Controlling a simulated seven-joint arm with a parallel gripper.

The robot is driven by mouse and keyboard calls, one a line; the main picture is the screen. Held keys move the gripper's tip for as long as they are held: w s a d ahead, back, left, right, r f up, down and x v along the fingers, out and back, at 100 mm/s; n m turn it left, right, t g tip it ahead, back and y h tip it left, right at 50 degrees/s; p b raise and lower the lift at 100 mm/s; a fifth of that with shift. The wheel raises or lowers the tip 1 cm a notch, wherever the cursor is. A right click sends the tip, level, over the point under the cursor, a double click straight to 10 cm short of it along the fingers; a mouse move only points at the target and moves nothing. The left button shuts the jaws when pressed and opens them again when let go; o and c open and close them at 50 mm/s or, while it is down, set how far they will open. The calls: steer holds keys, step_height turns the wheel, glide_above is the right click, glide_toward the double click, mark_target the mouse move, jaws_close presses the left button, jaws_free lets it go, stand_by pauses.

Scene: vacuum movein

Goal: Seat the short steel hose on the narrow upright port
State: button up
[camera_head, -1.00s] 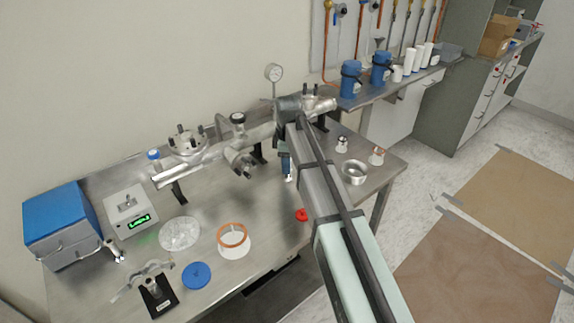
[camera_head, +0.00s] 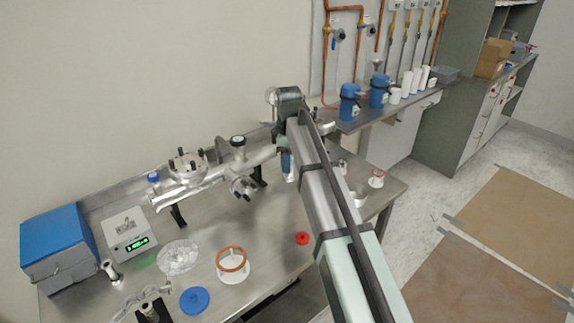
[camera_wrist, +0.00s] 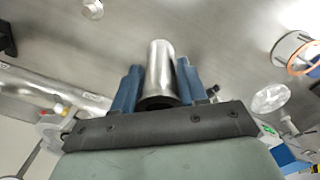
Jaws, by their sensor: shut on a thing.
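The short steel hose (camera_wrist: 159,68) appears in the wrist view as a smooth, shiny cylinder between two blue fingers. My gripper (camera_wrist: 157,90) is shut on it, and its far end points away over the bench. In the head view my gripper (camera_head: 287,165) is beside the right part of the steel manifold (camera_head: 205,188), largely covered by my arm. A narrow upright port with a dark top (camera_head: 237,142) rises from the manifold, left of my gripper; I cannot tell whether it is the named port. The hose seems clear of it.
A wide bolted flange (camera_head: 187,166) stands on the manifold's left part. A white ring with an orange rim (camera_head: 232,264), a red cap (camera_head: 302,238) and a blue lid (camera_head: 194,300) lie on the bench. My arm hides the manifold's right end.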

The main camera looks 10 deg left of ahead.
steer(key=shift+s+d+m, duration=0.3)
steer(key=shift+d+m, duration=0.1)
steer(key=shift+m, duration=0.3)
steer(key=s+d+r+m, duration=0.1)
steer(key=d+r+m, duration=0.1)
steer(key=d+m, duration=0.5)
steer(key=s+d+r+m, duration=0.2)
steer(key=d+m, duration=0.1)
steer(key=d, duration=0.7)
steer(key=w+a+r+n, duration=0.5)
steer(key=w+a+n, duration=0.1)
steer(key=w+a, duration=0.4)
steer(key=w+a+r+n, duration=0.6)
steer(key=w+a, duration=0.4)
steer(key=a, duration=0.3)
steer(key=shift+a+r+n, duration=0.15)
steer(key=shift+a+n, duration=0.15)
steer(key=shift+n, duration=0.2)
steer(key=shift+f, duration=3.1)
steer(key=shift+f, duration=0.55)
